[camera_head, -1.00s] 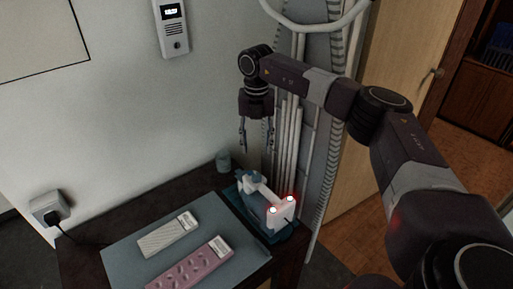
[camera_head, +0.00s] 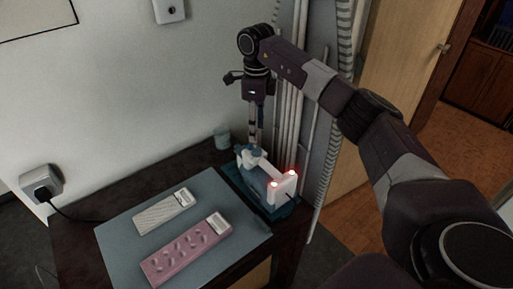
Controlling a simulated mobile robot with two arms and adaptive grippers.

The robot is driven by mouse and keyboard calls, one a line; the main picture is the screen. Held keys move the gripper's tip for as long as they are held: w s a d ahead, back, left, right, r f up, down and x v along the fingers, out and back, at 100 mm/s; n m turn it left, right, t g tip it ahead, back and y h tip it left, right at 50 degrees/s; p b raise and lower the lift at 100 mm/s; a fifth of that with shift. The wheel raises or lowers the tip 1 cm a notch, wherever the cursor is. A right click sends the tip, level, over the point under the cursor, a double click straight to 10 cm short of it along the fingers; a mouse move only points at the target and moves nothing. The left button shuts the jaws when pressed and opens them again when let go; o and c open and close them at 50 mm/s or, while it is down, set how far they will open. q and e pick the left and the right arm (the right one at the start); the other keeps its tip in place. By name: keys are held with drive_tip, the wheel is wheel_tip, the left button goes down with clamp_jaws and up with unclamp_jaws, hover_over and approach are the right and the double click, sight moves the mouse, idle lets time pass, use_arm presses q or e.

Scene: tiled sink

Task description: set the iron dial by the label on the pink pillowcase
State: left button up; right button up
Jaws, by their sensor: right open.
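The iron (camera_head: 262,174) is white and blue and stands on a blue base (camera_head: 284,210) at the table's right end. Two red lights glow on its white end. A blue dial-like knob (camera_head: 255,151) shows at its far end. My right gripper (camera_head: 257,140) points down just above this knob, fingers open; I cannot tell whether they touch it. The folded pink pillowcase (camera_head: 186,254) lies on the grey-blue mat, with a white label (camera_head: 217,222) at its upper right end. The label's print is too small to read. My left gripper is not in view.
A folded pale striped cloth (camera_head: 160,214) with its own label lies behind the pillowcase on the mat (camera_head: 118,235). A small cup (camera_head: 222,138) stands near the wall. White pipes (camera_head: 296,110) rise behind the iron. A plugged cord (camera_head: 62,212) runs at left.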

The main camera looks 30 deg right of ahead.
sight(256, 149)
wheel_tip(256, 149, down, 8)
drive_tip(key=shift+r+p, duration=0.25)
drive_tip(key=shift+p, duration=0.35)
clamp_jaws()
drive_tip(key=shift+m, duration=0.4)
drive_tip(key=m+p, duration=0.1)
drive_tip(key=m, duration=0.2)
drive_tip(key=shift+r+m, duration=0.1)
drive_tip(key=shift+m, duration=0.2)
drive_tip(key=m, duration=0.4)
drive_tip(key=shift+m+p, duration=0.3)
drive_tip(key=shift+p, duration=0.1)
